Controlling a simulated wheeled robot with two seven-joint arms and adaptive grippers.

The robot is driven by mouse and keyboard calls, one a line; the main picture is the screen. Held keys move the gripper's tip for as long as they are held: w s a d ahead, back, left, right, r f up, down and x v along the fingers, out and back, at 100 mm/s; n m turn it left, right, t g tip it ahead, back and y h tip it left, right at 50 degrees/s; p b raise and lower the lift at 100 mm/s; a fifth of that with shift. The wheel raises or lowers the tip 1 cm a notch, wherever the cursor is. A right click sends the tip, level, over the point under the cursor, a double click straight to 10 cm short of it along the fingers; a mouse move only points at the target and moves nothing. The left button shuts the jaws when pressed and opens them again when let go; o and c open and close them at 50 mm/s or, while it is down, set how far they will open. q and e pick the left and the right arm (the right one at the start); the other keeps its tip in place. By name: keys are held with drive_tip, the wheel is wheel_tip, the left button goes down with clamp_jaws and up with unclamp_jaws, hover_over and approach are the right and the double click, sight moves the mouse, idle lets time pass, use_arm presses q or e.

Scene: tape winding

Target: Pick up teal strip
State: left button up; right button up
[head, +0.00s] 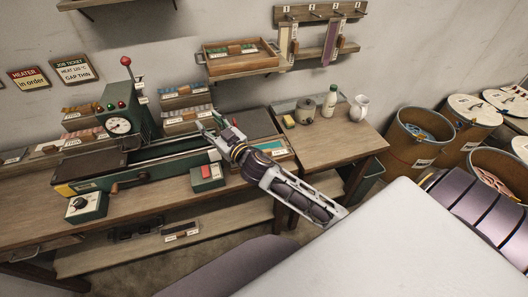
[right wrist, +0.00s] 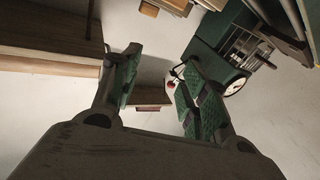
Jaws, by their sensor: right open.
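A flat teal piece (head: 272,146), which may be the teal strip, lies at the right end of the workbench, partly behind my right arm. It is too small to make out fully. My right gripper (head: 213,122) is over the bench, near the green machine's right end and left of the teal piece. In the right wrist view my right gripper (right wrist: 160,78) is open, with green-padded fingers apart and nothing between them. No teal strip is clear in that view. My left gripper is not in view.
The green machine with a gauge (head: 118,126) stands on the bench at left. A control box with a red button (head: 207,177) sits at the front edge. A jug (head: 359,107) and bottle (head: 329,102) stand on the right-hand table. Wall shelves (head: 240,66) hang above.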

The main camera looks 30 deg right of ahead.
drive_tip(key=a+r+n+y, duration=0.4)
drive_tip(key=a+r+y, duration=0.1)
drive_tip(key=s+a+n+g+y, duration=0.5)
drive_tip(key=a+n+g+y, duration=0.25)
drive_tip(key=n+g, duration=0.5)
drive_tip(key=d+f+g+h, duration=0.5)
drive_tip(key=d+f+h, duration=0.3)
drive_tip(key=d+f, duration=0.2)
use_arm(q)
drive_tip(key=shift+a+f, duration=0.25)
use_arm(e)
drive_tip(key=d+r+m+g+h, duration=0.1)
drive_tip(key=d+m+h, duration=0.5)
drive_tip(key=d, duration=1.4)
drive_tip(key=shift+d+h, duration=0.2)
drive_tip(key=shift+h, duration=1.05)
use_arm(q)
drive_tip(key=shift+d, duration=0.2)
